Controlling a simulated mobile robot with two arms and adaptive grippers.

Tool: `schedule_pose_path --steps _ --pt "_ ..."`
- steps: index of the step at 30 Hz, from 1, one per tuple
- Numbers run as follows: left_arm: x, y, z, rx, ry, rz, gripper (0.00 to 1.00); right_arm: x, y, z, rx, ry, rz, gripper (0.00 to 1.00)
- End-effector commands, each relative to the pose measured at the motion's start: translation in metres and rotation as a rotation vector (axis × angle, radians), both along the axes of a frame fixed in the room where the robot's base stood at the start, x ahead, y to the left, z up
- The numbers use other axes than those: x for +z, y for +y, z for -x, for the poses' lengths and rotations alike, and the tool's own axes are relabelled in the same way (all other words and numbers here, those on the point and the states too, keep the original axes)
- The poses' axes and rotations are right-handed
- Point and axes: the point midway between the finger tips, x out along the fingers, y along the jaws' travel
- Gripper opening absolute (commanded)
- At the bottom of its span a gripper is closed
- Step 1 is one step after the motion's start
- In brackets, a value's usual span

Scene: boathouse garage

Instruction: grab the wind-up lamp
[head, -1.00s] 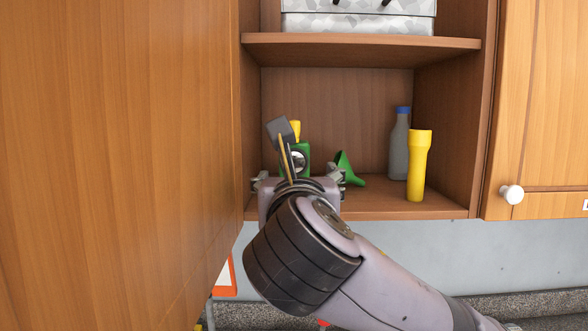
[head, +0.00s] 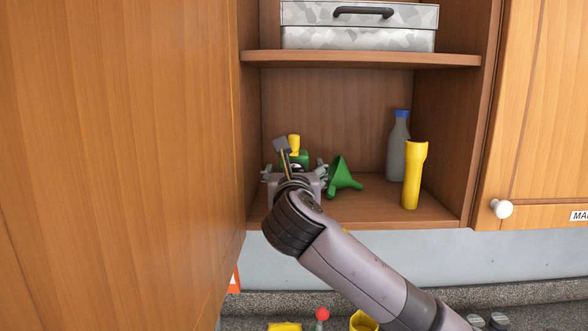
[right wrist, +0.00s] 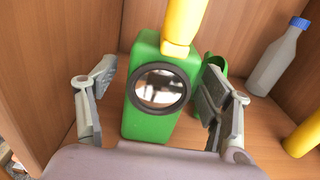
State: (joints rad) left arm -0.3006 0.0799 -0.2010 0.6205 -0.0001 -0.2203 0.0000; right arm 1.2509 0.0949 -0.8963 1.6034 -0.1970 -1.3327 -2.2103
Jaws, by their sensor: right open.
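The wind-up lamp, a green box with a round dark-rimmed lens and a yellow part on top, stands on the lower cupboard shelf at the left. It shows in the head view (head: 304,158), partly hidden behind my gripper, and large in the right wrist view (right wrist: 150,118). My right gripper (head: 295,172) is open in front of it. In the right wrist view its fingers (right wrist: 158,82) spread to the left and right of the lamp, with a gap visible on the left. The lamp is upright. My left gripper is not in view.
A yellow torch (head: 414,175) and grey bottle (head: 397,147) stand farther right. A wooden door panel (head: 120,160) fills the left, and an upper shelf (head: 360,59) holds a metal case (head: 358,30).

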Motion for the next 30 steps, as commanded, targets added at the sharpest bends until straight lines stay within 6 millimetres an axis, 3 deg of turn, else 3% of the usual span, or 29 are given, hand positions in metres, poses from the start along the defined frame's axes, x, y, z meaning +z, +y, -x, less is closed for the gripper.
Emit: schedule_pose_path --steps 1,4,13,30 --pt "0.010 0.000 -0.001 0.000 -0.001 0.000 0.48 0.004 0.000 -0.008 -0.002 0.005 0.000 0.73" --pt "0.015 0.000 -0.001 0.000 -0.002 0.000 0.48 0.002 0.000 -0.018 -0.001 0.003 -0.001 0.73" --pt "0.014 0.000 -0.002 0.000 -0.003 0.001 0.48 -0.001 0.000 -0.022 0.000 0.001 -0.001 0.73" --pt "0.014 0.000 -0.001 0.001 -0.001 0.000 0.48 0.000 0.000 -0.022 0.000 0.001 -0.001 0.35"
